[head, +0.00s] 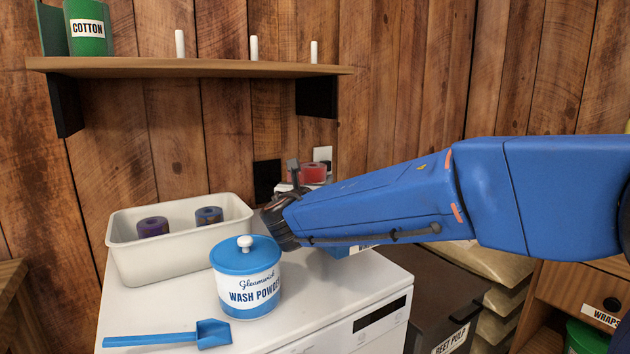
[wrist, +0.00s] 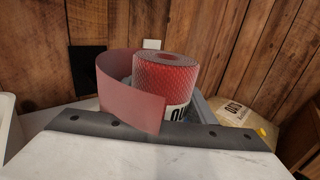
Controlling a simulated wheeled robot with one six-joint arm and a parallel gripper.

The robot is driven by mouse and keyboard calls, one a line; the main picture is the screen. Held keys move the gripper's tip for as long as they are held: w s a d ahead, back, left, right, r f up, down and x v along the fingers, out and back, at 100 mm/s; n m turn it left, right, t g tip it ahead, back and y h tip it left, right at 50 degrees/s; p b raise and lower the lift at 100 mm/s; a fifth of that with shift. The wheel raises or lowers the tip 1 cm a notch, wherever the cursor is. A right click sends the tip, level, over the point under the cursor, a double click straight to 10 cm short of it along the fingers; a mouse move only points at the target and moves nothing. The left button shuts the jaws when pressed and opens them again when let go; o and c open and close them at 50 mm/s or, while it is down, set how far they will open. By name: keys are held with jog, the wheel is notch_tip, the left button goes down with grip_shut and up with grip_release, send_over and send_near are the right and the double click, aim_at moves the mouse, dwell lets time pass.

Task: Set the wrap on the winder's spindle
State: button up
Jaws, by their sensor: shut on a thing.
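The red wrap (head: 314,173) is a roll at the back right of the white machine top, just beyond the end of my arm. In the wrist view the wrap (wrist: 165,78) stands roughly upright, with a loose tail curling to the left and a partly hidden white label low on its side. My gripper (head: 297,184) is shut on this wrap; its fingers are mostly hidden. A blue, labelled piece (head: 362,249), perhaps part of the winder, shows below my arm. I cannot make out the spindle or whether the wrap touches it.
A cream tub (head: 180,255) holds a purple wrap (head: 153,227) and a blue-grey wrap (head: 209,215). A shelf (head: 200,66) with white pegs and a green cotton roll (head: 88,27) hangs above.

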jog(key=o, duration=0.8)
jog(key=shift+s, duration=0.1)
jog(key=shift+s+a, duration=0.25)
jog(key=shift+s, duration=1.4)
jog(key=shift+s+a, duration=0.25)
jog(key=shift+s, duration=1.45)
jog(key=shift+s+a, duration=0.25)
jog(key=shift+s, duration=1.75)
jog(key=shift+s, duration=0.1)
